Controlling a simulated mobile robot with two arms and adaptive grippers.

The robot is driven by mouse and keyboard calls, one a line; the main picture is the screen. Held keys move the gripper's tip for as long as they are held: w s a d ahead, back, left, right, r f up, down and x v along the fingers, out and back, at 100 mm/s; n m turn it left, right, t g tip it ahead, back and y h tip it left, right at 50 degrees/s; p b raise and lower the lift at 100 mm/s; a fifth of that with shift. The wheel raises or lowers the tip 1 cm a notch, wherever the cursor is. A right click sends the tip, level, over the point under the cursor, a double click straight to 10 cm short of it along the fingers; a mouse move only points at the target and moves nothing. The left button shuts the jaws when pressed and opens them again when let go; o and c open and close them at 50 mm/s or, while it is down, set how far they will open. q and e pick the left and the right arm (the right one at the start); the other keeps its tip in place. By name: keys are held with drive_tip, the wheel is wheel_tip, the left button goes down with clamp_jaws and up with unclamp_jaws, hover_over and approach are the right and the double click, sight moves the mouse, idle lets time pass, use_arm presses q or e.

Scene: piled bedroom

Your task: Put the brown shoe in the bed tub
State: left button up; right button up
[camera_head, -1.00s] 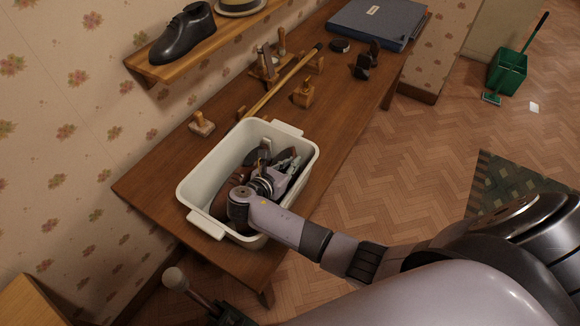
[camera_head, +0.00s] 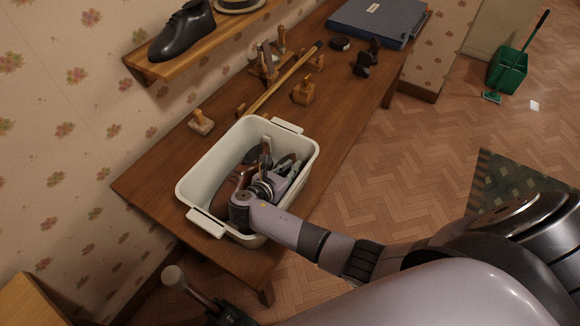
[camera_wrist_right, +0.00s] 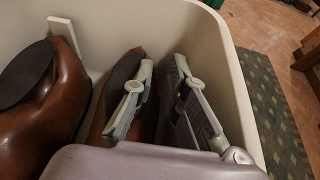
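A white tub (camera_head: 192,172) stands on a wooden table. My right gripper (camera_head: 276,172) reaches down inside it. In the right wrist view, one brown shoe (camera_wrist_right: 48,100) with a dark opening lies at the left of the tub. A second brown shoe (camera_wrist_right: 120,72) lies beside it, partly hidden behind the left finger. My right gripper (camera_wrist_right: 163,82) has its fingers apart, with part of the second shoe seen between them; I cannot tell whether they touch it. In the head view, brown shoe leather (camera_head: 228,186) shows beside the gripper. No bed shows. My left gripper is not in view.
A black shoe (camera_head: 183,35) sits on a wall shelf. Stamps, a long stick (camera_head: 280,80) and a blue box (camera_head: 375,20) lie on the table (camera_head: 155,185) behind the tub. A round-knobbed object (camera_head: 174,277) stands near the front.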

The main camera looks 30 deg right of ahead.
drive_tip(key=o, duration=0.4)
drive_tip(key=shift+c, duration=0.2)
drive_tip(key=shift+r, duration=0.3)
drive_tip(key=shift+r+p, duration=0.3)
drive_tip(key=shift+r, duration=0.2)
drive_tip(key=b+v, duration=0.2)
drive_tip(key=v, duration=1)
drive_tip(key=shift+f+b, duration=0.15)
drive_tip(key=shift+b, duration=0.2)
